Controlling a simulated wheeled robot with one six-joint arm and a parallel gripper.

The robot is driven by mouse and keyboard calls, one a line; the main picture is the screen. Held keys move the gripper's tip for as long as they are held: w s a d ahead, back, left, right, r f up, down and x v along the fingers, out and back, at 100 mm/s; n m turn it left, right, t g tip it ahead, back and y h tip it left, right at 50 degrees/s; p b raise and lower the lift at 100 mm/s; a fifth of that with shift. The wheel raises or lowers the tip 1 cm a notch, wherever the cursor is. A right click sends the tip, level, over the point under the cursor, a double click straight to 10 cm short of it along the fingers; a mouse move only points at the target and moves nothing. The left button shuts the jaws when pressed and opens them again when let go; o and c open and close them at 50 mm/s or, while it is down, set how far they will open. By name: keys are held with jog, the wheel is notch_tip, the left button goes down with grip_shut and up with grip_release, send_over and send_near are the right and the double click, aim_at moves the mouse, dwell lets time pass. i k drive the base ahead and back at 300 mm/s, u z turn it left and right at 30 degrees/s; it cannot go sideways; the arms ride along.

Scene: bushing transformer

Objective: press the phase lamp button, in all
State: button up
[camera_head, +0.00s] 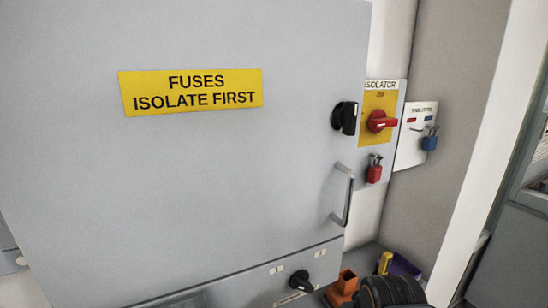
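No phase lamp button can be made out in this view. A large grey cabinet door (190,180) fills the left and middle, with a yellow label (191,91) reading "FUSES ISOLATE FIRST". A black knob (344,117) sits near its upper right edge, and a metal handle (345,195) is below that. A lower panel (235,291) carries a second black knob (299,281) and small, partly unreadable labels. My gripper is not in view.
Right of the door is a yellow isolator plate with a red rotary switch (380,121) and a red padlock (374,170). A white board holds a blue padlock (430,140). Orange (347,280), yellow and purple items and a black ribbed object (391,292) crowd the bottom right.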

aim_at(21, 260)
jog(key=u, duration=2.15)
